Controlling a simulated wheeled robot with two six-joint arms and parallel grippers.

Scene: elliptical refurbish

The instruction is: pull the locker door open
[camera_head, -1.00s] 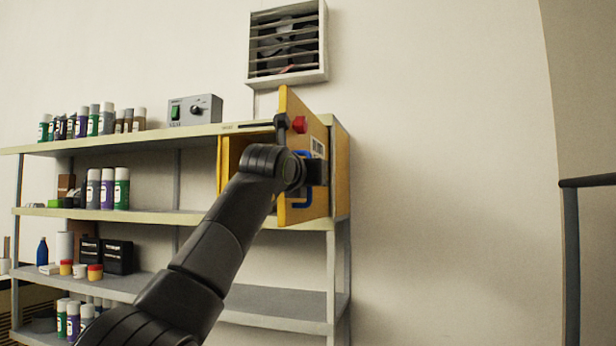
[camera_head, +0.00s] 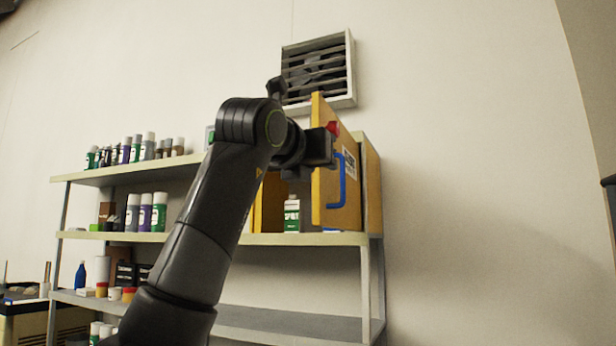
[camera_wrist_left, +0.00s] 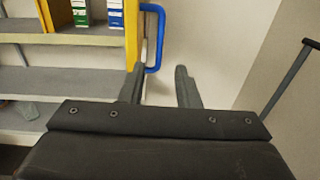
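The yellow locker door (camera_head: 328,190) stands partly open, swung out from the locker (camera_head: 371,190) on the top right of the shelf unit. Its blue handle (camera_head: 343,182) is on the outer face; it also shows in the left wrist view (camera_wrist_left: 158,40) beside the door edge. My left gripper (camera_head: 322,146) is at the door's upper part, above the handle and apart from it. In the left wrist view, its fingers (camera_wrist_left: 161,88) are spread with nothing between them, the left finger just below the handle in the picture. My right gripper is not in view.
A bottle (camera_head: 292,214) stands inside the locker. The shelf unit (camera_head: 150,237) holds several spray cans and a blue bottle (camera_head: 80,276). A wall vent (camera_head: 318,72) is above. Bare wall lies right of the locker; a dark rail (camera_head: 609,181) is at the far right.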

